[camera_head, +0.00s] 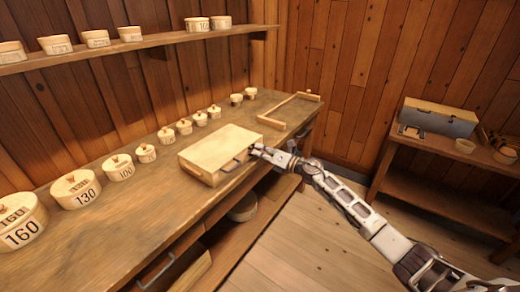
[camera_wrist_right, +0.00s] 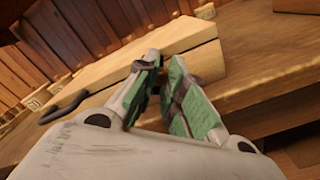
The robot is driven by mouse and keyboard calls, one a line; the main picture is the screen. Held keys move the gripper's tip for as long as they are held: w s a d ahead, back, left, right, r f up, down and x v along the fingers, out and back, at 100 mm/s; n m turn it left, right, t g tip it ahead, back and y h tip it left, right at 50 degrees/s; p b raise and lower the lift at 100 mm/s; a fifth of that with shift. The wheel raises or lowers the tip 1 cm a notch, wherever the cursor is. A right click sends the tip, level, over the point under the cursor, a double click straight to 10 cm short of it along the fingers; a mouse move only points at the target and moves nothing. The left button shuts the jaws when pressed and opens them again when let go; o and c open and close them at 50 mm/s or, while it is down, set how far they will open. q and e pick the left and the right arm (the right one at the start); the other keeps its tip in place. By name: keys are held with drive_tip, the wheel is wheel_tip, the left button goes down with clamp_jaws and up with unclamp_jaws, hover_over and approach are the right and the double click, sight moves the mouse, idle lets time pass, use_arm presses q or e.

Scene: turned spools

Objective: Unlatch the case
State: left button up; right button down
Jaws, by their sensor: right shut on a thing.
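The case (camera_head: 220,143) is a flat, light wooden box lying with its lid down on the workbench. It has a dark handle (camera_head: 237,161) on its front side, also visible in the wrist view (camera_wrist_right: 64,106). My right gripper (camera_head: 257,149) is at the right end of the case's front side. In the right wrist view my right gripper (camera_wrist_right: 164,66) has its green-padded fingers close together at the case (camera_wrist_right: 125,70), shut on a small dark part that looks like a latch. The fingers hide most of that part. My left gripper is out of view.
Numbered round boxes (camera_head: 76,189) stand in a row along the back of the workbench (camera_head: 130,225). A wooden rail (camera_head: 288,108) lies to the right of the case. A grey-fronted box (camera_head: 438,118) stands on a separate bench at the right. Open floor lies between the benches.

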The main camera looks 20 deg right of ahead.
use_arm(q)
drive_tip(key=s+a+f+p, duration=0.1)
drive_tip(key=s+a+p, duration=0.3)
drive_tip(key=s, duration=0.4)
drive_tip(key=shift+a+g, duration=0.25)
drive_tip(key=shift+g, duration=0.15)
use_arm(e)
drive_tip(key=shift+w+d+f+m, duration=0.15)
drive_tip(key=shift+f+m, duration=0.1)
drive_tip(key=shift+m, duration=0.9)
drive_tip(key=shift+w+d+f+m, duration=0.15)
drive_tip(key=shift+f+m, duration=0.1)
drive_tip(key=shift+m, duration=0.85)
drive_tip(key=shift+d+f+m, duration=0.15)
drive_tip(key=shift+f+m, duration=0.1)
drive_tip(key=shift+m, duration=0.9)
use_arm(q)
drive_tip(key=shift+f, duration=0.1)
use_arm(e)
drive_tip(key=c, duration=1.4)
unclamp_jaws()
drive_tip(key=shift+c, duration=0.2)
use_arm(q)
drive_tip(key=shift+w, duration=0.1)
use_arm(e)
drive_tip(key=shift+f, duration=0.1)
drive_tip(key=shift+s, duration=0.2)
drive_tip(key=shift+v, duration=3.85)
